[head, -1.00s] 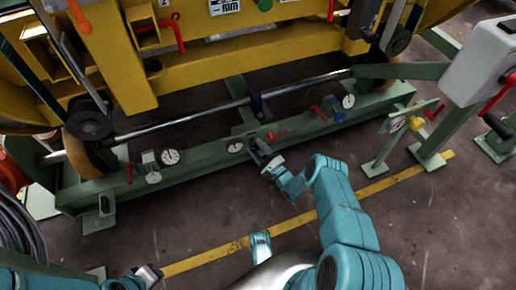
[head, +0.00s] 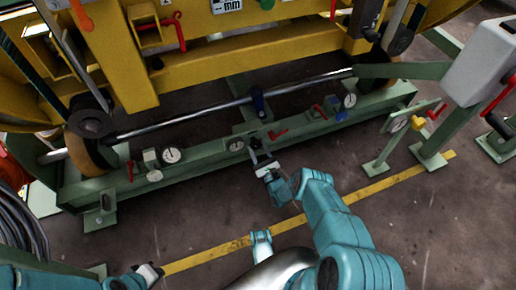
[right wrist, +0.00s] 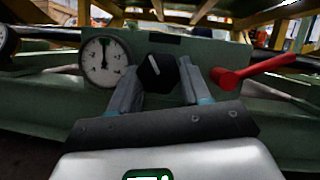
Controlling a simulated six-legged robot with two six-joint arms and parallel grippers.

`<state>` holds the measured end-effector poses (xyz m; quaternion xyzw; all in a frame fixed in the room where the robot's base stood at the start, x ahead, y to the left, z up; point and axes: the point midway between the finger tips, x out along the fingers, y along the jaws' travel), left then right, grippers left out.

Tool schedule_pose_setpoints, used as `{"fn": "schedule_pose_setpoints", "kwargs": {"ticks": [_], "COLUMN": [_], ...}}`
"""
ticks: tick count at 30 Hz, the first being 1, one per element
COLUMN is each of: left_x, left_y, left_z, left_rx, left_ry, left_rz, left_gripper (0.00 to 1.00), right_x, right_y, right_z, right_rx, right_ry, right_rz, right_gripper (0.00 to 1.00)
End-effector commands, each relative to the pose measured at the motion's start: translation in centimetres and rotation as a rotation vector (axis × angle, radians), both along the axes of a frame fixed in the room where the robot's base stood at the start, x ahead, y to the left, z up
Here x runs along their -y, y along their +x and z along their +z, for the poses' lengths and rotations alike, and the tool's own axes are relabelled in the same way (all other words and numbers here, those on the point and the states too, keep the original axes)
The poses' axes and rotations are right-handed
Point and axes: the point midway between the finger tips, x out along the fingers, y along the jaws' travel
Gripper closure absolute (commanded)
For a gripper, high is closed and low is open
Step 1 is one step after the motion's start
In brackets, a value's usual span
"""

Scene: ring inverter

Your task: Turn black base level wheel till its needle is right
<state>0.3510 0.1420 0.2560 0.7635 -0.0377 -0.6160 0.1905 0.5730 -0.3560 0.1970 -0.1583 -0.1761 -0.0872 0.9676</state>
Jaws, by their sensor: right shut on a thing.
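The black base level wheel (right wrist: 157,73) is a dark knob with a white mark, on the green base beam. My right gripper (right wrist: 160,85) has one finger on each side of it and is shut on it. A round white dial with a dark needle (right wrist: 104,62) sits just left of the wheel in the right wrist view; the same dial shows small in the head view (head: 236,145). In the head view my right gripper (head: 259,155) reaches the beam's front and hides most of the wheel. My left gripper (head: 150,272) is low at the left, away from the beam; its fingers are too small to judge.
A red lever (right wrist: 252,69) stands close right of the wheel. The green beam (head: 205,160) carries other dials (head: 171,155) and red levers. The yellow frame (head: 230,65) rises behind it. The floor in front, with a yellow line (head: 210,255), is clear.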

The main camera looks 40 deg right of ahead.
Motion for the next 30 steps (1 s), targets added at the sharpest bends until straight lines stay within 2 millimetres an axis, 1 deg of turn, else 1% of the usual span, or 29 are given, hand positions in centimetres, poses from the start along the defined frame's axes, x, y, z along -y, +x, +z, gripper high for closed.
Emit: {"fn": "schedule_pose_setpoints", "kwargs": {"ticks": [15,16,17,26,29,30], "left_x": [0.0,0.0,0.0,0.0,0.0,0.0], "left_y": [0.0,0.0,0.0,0.0,-0.1,-0.2], "left_z": [0.0,0.0,0.0,0.1,0.3,0.5], "left_rx": [0.0,0.0,0.0,0.0,-0.004,-0.007], "left_ry": [0.0,0.0,0.0,0.0,-0.001,-0.002], "left_rz": [0.0,0.0,0.0,0.0,0.0,-0.001], "left_gripper": [1.0,1.0,1.0,1.0,1.0,1.0], "right_x": [0.0,0.0,0.0,0.0,-0.1,-0.2], "right_y": [0.0,0.0,0.1,-0.1,-0.9,-1.5], "right_z": [0.0,0.0,0.0,-0.1,-0.4,-0.5], "right_rx": [0.002,0.002,0.002,0.002,0.001,0.001], "right_ry": [0.018,0.018,0.018,0.017,0.018,0.019], "right_rz": [-0.001,-0.001,-0.001,-0.001,-0.002,-0.001], "right_gripper": [0.83,0.46,0.42,0.42,0.42,0.42]}}
